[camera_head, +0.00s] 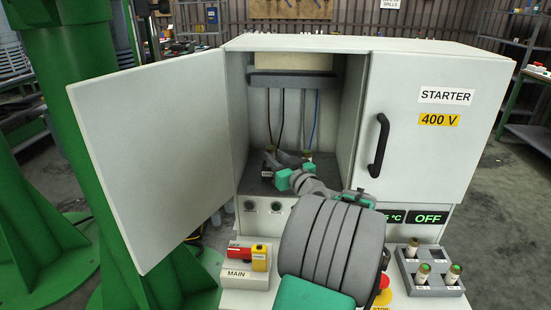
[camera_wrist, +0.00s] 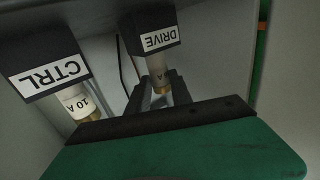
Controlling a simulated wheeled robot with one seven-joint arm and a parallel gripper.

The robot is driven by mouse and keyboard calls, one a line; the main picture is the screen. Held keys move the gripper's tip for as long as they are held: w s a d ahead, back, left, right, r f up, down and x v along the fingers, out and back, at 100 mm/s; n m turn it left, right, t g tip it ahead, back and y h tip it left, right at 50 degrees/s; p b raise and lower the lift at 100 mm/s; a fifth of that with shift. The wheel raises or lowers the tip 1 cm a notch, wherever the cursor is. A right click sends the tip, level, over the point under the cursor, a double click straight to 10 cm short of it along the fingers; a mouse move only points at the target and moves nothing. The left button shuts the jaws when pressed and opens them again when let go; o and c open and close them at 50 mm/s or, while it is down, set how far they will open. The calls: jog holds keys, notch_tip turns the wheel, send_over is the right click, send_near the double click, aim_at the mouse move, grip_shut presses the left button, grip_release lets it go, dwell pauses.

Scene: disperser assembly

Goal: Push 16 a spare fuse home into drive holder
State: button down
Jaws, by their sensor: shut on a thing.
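The drive holder (camera_wrist: 151,32) is a dark block labelled DRIVE inside the open cabinet. A white fuse (camera_wrist: 156,64) with a brass end is at its opening, its upper end hidden by the holder and its label partly hidden. My gripper (camera_wrist: 160,90) has its two dark fingers on either side of this fuse and is shut on it. A length of white body shows outside the holder. In the head view my gripper (camera_head: 287,157) reaches into the cabinet, and my arm hides much of the holders.
The CTRL holder (camera_wrist: 45,62) beside it bears a 10 A fuse (camera_wrist: 75,101). The open cabinet door (camera_head: 160,150) stands at left, the STARTER door (camera_head: 435,130) at right. A grey tray (camera_head: 437,291) holds three fuses. A red and yellow MAIN switch (camera_head: 246,254) is in front.

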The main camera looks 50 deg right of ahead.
jog(key=shift+f+b, duration=0.6)
jog(key=c, duration=1.1)
grip_release()
jog(key=shift+o, duration=0.2)
jog(key=v, duration=0.7)
jog(key=shift+s+b, duration=0.3)
jog(key=shift+s, duration=0.1)
jog(key=shift+r, duration=0.1)
